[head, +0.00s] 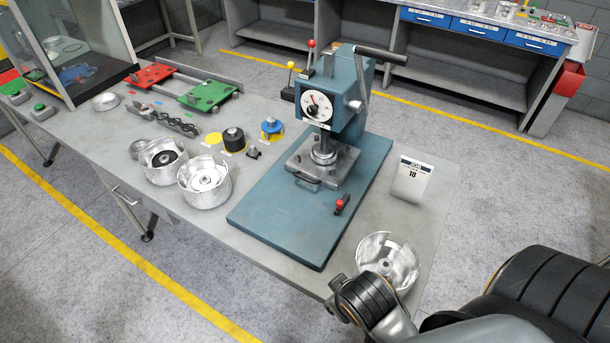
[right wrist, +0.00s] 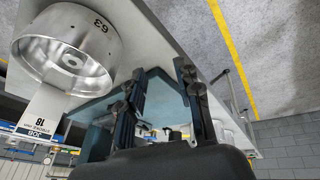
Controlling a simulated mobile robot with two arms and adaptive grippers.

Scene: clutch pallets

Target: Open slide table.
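The slide table (head: 336,174) is a grey metal plate with a bar handle (head: 305,183) on its front side. It sits under the ram of the blue-green arbor press (head: 345,110), and a round metal part stands on it below the ram. My right gripper (head: 334,298) is at the bench's front edge, beside a silver drum and well apart from the handle. In the right wrist view its two dark fingers (right wrist: 160,82) are spread with nothing between them. The handle cannot be made out there. My left gripper is not in view.
The silver drum (head: 393,258) and a job card (head: 411,182) stand right of the press base (head: 272,222). A small red-topped part (head: 342,204) sits on the base. Two silver housings (head: 203,183) stand left. The press lever (head: 383,53) reaches out above.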

